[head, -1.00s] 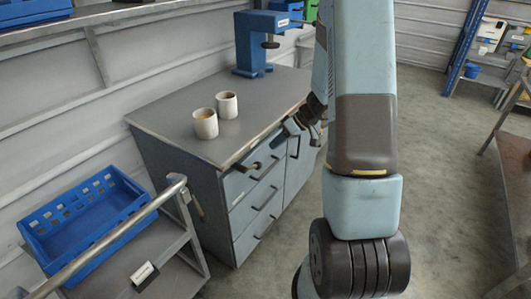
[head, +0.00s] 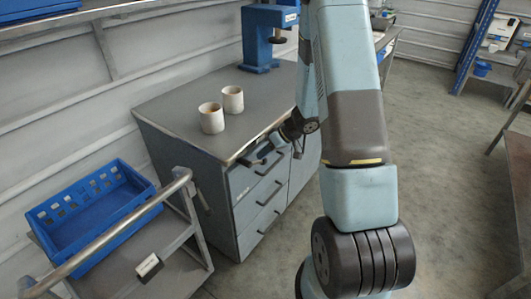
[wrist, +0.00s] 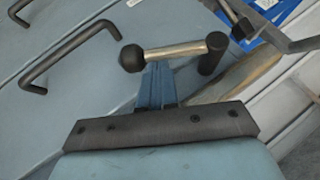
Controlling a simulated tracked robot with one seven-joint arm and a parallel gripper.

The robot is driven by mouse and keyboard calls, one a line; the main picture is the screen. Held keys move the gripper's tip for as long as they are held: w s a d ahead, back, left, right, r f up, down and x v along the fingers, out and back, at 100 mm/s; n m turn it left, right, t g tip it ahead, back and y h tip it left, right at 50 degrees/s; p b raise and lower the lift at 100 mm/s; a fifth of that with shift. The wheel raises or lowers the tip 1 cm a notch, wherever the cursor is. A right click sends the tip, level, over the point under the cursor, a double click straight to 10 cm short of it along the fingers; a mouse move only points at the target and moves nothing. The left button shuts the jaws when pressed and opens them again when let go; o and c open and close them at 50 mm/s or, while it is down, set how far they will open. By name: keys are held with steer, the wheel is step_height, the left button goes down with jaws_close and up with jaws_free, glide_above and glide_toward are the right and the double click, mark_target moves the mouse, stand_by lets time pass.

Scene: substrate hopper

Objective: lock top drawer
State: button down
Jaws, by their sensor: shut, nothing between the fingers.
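The top drawer (head: 243,180) is the uppermost of the drawers in the blue-grey cabinet and looks closed. In the wrist view a metal rod (wrist: 175,50) with a black ball at one end and a black cylinder at the other stands at the drawer front, likely the lock lever. A black bar handle (wrist: 70,50) lies to its left. My gripper (wrist: 157,68) is shut and empty, its blue fingertips right at the rod near the ball end. I cannot tell whether they touch. In the head view my gripper (head: 262,153) is at the top drawer, partly hiding it.
Two pale cups (head: 211,118) stand on the cabinet top (head: 185,95), with a blue press (head: 262,38) behind. A trolley with a metal rail (head: 110,240) and a blue crate (head: 75,232) stands close left. The floor at right is clear.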

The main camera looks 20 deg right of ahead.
steer(key=shift+f, duration=0.15)
steer(key=shift+d+f+m+g+y, duration=0.1)
steer(key=shift+f+m+g+y, duration=0.45)
steer(key=shift+f+y, duration=0.3)
steer(key=y, duration=0.1)
steer(key=f+g+y, duration=0.1)
steer(key=f+m+y, duration=0.1)
steer(key=shift+s+a+f, duration=0.1)
steer(key=shift+s+a, duration=0.15)
steer(key=shift+a, duration=0.1)
steer(key=shift+s+a+f+m+g+y, duration=0.35)
steer(key=shift+f+m+y, duration=0.2)
steer(key=shift+y, duration=0.35)
steer(key=shift+s+a+f+m+g+y, duration=0.25)
steer(key=shift+a+f+m+y, duration=0.25)
steer(key=shift+y, duration=0.45)
steer(key=shift+s+a+f+m+g+y, duration=0.3)
steer(key=shift+a+f+m+y, duration=0.25)
steer(key=shift+y, duration=0.35)
glide_toward(263, 163)
steer(key=shift+t, duration=0.25)
steer(key=s+a+f, duration=0.2)
steer(key=shift+a+f, duration=0.25)
steer(key=shift+a, duration=0.05)
